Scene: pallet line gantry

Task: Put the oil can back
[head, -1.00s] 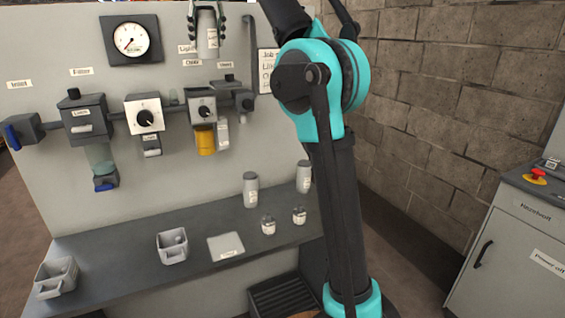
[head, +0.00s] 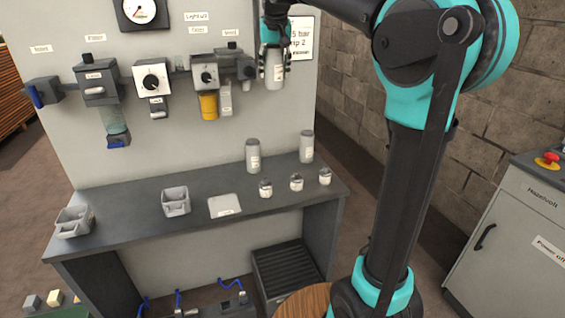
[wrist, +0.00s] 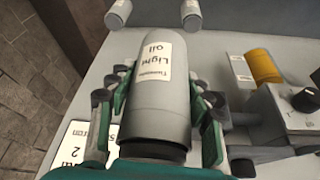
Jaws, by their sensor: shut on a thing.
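A grey oil can (head: 275,74) is in my gripper (head: 274,62), high above the right part of the bench. In the wrist view the can (wrist: 160,100) has a label reading "Light oil". The green fingers of my gripper (wrist: 162,92) are shut around its sides. Two similar grey cans, a left one (head: 253,157) and a right one (head: 307,147), stand upright at the back of the bench (head: 130,215). Their label text is too small to read.
Small jars (head: 296,183) stand in front of the cans, near a pale plate (head: 224,206). Two grey bins (head: 176,202) sit farther left. The panel carries regulators, a yellow bowl (head: 208,106) and a white card (head: 301,40) beside the held can.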

